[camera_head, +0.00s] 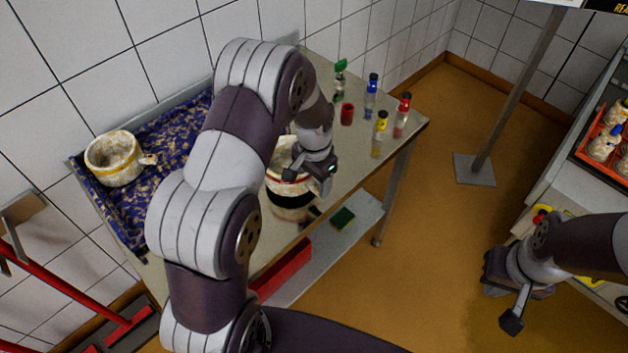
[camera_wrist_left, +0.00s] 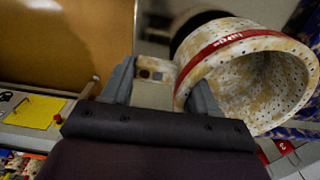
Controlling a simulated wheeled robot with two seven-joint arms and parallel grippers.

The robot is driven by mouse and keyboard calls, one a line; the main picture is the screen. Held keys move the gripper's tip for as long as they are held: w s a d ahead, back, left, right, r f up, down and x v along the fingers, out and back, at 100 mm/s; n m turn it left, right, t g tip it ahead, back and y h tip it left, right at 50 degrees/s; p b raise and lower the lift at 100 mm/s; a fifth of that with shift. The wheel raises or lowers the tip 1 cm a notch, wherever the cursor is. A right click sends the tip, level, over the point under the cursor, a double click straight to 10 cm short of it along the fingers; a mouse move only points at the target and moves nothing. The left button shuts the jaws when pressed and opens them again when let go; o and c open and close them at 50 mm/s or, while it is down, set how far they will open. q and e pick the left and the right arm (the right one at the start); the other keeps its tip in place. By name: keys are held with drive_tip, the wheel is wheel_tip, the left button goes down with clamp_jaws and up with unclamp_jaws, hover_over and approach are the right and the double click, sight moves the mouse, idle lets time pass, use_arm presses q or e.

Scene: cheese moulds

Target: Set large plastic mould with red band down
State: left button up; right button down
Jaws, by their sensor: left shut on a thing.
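The large plastic mould with the red band (camera_head: 277,186) is off-white with brown stains, at the table's front edge in the head view, partly hidden by my left arm. In the left wrist view the mould (camera_wrist_left: 250,75) shows its red band, perforated wall and open hollow. My left gripper (camera_head: 309,172) is shut on the mould's side handle (camera_wrist_left: 152,88), with a finger on either side in the wrist view. I cannot tell whether the mould's base touches the table (camera_head: 350,165). My right gripper (camera_head: 505,300) hangs over the floor at the right, its jaw opening unclear.
A mould with a yellow band (camera_head: 113,160) stands on a blue patterned cloth (camera_head: 125,212) at the table's left. Several small bottles, one red-capped (camera_head: 402,115), stand at the back right. A lower shelf holds a green sponge (camera_head: 342,218) and a red box (camera_head: 284,270).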

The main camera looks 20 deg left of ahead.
use_arm(q)
drive_tip(key=shift+d+f, duration=0.1)
drive_tip(key=shift+f, duration=0.6)
drive_tip(key=shift+f, duration=0.2)
drive_tip(key=o, duration=1.2)
drive_tip(key=shift+r, duration=0.2)
drive_tip(key=shift+w+r, duration=0.1)
drive_tip(key=shift+r, duration=0.3)
wheel_tip(320, 180, up, 11)
drive_tip(key=b, duration=0.1)
drive_tip(key=s+d+f+n+t, duration=0.1)
drive_tip(key=s+n, duration=0.3)
drive_tip(key=s, duration=1.2)
drive_tip(key=shift+d+t, duration=0.3)
drive_tip(key=shift+d, duration=0.5)
